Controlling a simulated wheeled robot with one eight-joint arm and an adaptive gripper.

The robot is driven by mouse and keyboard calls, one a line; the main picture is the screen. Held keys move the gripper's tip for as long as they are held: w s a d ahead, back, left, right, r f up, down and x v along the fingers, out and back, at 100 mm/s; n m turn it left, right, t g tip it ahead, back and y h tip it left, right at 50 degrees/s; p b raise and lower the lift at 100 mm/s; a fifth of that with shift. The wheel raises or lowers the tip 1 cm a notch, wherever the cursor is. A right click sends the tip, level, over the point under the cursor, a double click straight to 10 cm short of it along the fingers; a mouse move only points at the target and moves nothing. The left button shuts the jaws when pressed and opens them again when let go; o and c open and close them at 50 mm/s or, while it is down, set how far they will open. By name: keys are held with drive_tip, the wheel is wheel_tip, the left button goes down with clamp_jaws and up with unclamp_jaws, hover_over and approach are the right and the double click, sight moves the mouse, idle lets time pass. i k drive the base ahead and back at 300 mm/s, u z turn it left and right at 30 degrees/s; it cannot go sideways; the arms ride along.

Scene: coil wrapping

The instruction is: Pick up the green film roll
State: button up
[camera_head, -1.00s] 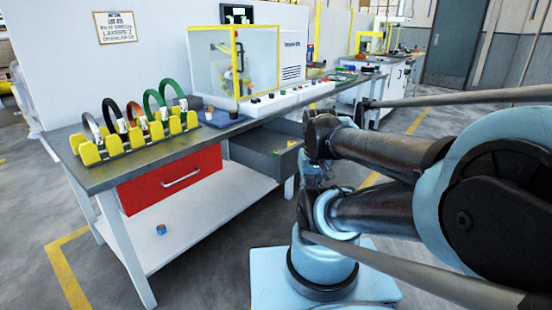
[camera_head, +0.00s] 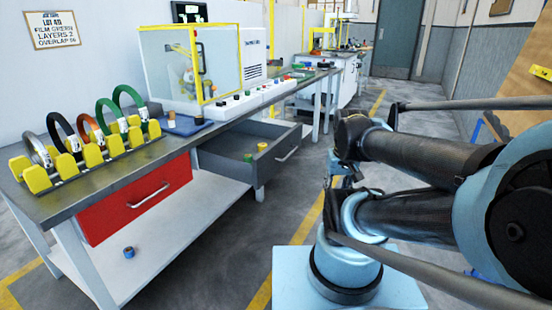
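A small green roll (camera_head: 262,146) lies in the open grey drawer (camera_head: 225,167) under the workbench, close to the drawer's front. A yellow roll (camera_head: 248,157) sits beside it. Both look small from here. My arm crosses the right side of the view, to the right of the drawer and apart from it. My gripper cannot be made out; the arm's links hide that end.
The workbench (camera_head: 150,165) holds a yellow rack (camera_head: 90,160) of several coloured rings, a brown roll (camera_head: 171,118) and a clear-walled machine (camera_head: 190,65). A red drawer (camera_head: 130,200) is shut. A blue roll (camera_head: 129,252) is on the lower shelf. Floor beside the drawer is clear.

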sight(247, 158)
drive_tip(key=z, duration=1.5)
drive_tip(key=k, duration=0.8)
drive_tip(key=u, duration=1.8)
drive_tip(key=i, duration=1)
drive_tip(key=z, duration=0.05)
